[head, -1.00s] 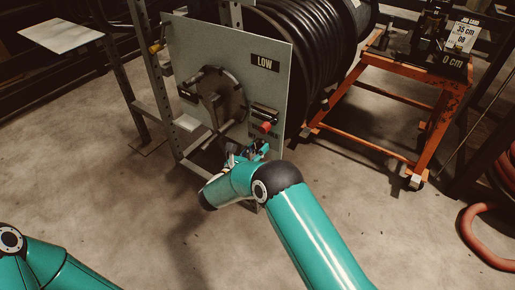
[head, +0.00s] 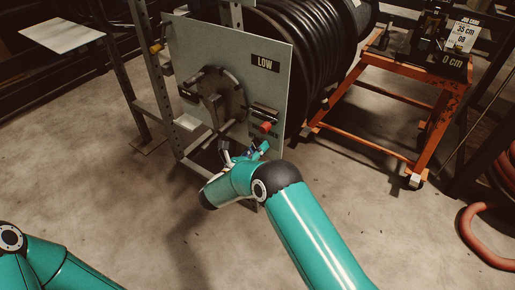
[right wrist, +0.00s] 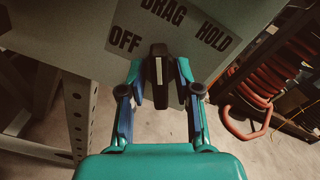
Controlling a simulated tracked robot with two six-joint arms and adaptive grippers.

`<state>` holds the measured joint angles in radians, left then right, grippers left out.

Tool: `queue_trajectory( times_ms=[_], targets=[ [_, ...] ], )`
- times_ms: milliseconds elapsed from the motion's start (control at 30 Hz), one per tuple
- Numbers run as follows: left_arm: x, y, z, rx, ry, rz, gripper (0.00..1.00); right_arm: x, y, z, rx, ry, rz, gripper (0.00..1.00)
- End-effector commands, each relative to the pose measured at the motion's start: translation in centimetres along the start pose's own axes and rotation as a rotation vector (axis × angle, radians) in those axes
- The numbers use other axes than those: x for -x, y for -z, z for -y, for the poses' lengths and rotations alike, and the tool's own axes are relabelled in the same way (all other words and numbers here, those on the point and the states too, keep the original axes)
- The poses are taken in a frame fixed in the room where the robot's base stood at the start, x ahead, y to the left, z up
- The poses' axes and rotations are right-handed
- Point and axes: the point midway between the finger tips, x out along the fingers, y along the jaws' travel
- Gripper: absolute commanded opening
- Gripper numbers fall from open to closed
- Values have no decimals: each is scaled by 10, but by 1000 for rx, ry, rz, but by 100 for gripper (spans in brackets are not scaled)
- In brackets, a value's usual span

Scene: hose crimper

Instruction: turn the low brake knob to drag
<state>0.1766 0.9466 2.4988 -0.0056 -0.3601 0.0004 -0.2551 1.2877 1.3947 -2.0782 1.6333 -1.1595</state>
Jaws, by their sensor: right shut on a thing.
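The low brake knob (right wrist: 158,66) is black with a white line, on the grey panel below the LOW sign (head: 265,63). In the right wrist view its line points up, roughly toward the word DRAG (right wrist: 165,8). OFF (right wrist: 125,40) is to its left and HOLD (right wrist: 214,34) to its right. My right gripper (right wrist: 160,88) is shut on the knob, one finger on each side. In the head view the gripper (head: 243,152) is at the panel's lower edge and the knob cannot be made out. My left gripper is out of view; only part of my left arm shows.
A red-tipped part (head: 265,127) sits on the panel just above my right gripper. A round crank plate (head: 218,98) is to its left. A black hose reel (head: 310,45) stands behind the panel. An orange cart (head: 405,70) is at the right. The floor in front is clear.

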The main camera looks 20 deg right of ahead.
Motion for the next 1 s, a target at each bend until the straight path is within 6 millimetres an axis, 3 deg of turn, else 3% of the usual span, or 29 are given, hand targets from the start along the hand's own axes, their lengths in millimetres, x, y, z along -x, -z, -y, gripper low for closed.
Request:
queue_trajectory(
  times_ms=[67, 100, 133, 567, 1000],
  targets=[
    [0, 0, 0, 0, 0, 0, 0, 1, 1, -2, 2, -8, -1, 0],
    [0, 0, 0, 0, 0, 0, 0, 1, 1, -2, 2, -9, -1, 37],
    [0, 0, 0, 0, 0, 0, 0, 1, 1, -2, 2, -9, -1, 41],
    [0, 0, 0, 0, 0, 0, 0, 9, 0, -1, 0, -4, 1, 41],
    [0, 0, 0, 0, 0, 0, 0, 89, 1, -2, 2, -8, 2, 41]
  ],
)
